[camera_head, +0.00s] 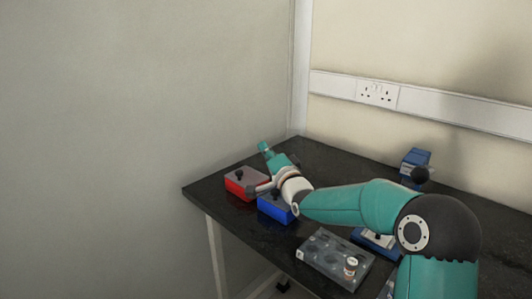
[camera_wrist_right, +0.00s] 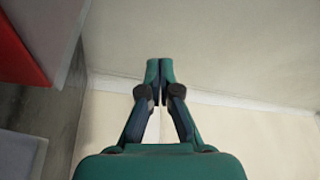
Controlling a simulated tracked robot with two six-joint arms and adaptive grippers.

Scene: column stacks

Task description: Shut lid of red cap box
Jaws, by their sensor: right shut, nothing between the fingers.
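The red box (camera_head: 238,188) stands near the table's far left corner. Its grey top with a black knob looks flat and down, though a small gap would be hard to see. In the right wrist view a red face with a pale edge (camera_wrist_right: 22,50) fills the upper left, cut off by the frame. My right gripper (camera_head: 265,149) is just beyond and right of the red box, pointing toward the wall corner. In the wrist view its fingertips (camera_wrist_right: 160,68) are together and empty. My left gripper is not in view.
A blue box (camera_head: 274,208) with a dark knob stands right of the red one, close to my right wrist. A grey block (camera_head: 330,258) carrying a small jar (camera_head: 351,266) is nearer. A blue item (camera_head: 416,158) stands at the back right. Walls (camera_head: 400,50) bound the table.

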